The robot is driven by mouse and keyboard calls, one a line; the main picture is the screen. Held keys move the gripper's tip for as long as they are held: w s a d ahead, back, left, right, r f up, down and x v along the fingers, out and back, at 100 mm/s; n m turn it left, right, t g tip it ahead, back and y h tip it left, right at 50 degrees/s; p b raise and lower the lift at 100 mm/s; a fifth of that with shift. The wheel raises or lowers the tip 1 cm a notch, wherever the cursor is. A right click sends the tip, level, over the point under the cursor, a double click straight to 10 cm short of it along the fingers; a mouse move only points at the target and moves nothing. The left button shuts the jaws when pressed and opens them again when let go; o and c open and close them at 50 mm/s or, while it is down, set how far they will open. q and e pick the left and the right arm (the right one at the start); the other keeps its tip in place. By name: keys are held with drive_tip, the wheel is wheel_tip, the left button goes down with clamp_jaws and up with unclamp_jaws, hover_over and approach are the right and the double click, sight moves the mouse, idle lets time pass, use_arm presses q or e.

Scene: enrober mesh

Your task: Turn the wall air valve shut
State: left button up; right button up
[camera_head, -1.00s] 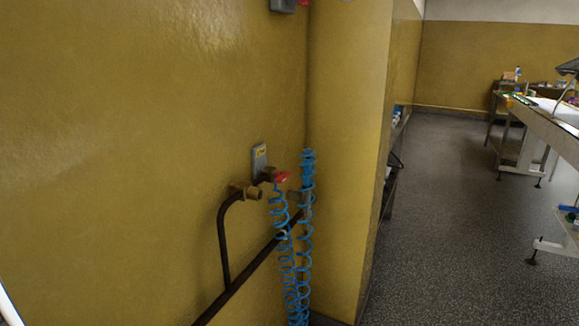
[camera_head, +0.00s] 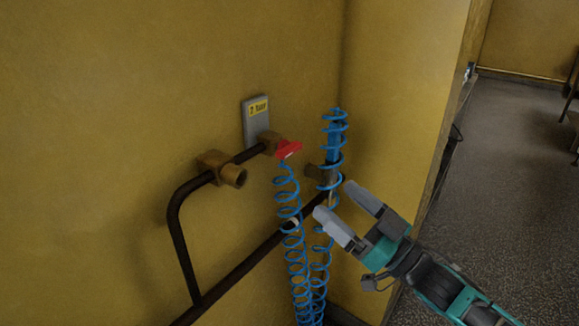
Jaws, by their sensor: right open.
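The air valve has a red handle (camera_head: 288,149) on a brass body (camera_head: 268,143), on the dark pipe (camera_head: 182,222) along the yellow wall. My right gripper (camera_head: 342,206) comes in from the lower right, with its two grey fingers apart and nothing between them. It is below and to the right of the red handle, apart from it. Its fingertips show in front of or close to the blue coiled hose; I cannot tell whether they touch it. My left gripper is not in view.
Blue coiled hoses (camera_head: 290,205) hang just below and right of the valve. A brass fitting (camera_head: 222,170) sticks out to its left, and a grey plate with a yellow label (camera_head: 256,118) is behind. A yellow wall corner (camera_head: 400,110) stands at right, with open floor (camera_head: 510,190) beyond.

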sight(294, 153)
drive_tip(key=shift+n+g+y, duration=0.5)
drive_tip(key=shift+n+y, duration=0.1)
drive_tip(key=x, duration=0.4)
drive_tip(key=r+x, duration=0.1)
drive_tip(key=x, duration=0.4)
drive_tip(key=d+x, duration=0.1)
drive_tip(key=x, duration=0.3)
drive_tip(key=shift+w+a+r, duration=0.3)
drive_tip(key=shift+w, duration=0.1)
drive_tip(key=c, duration=1.1)
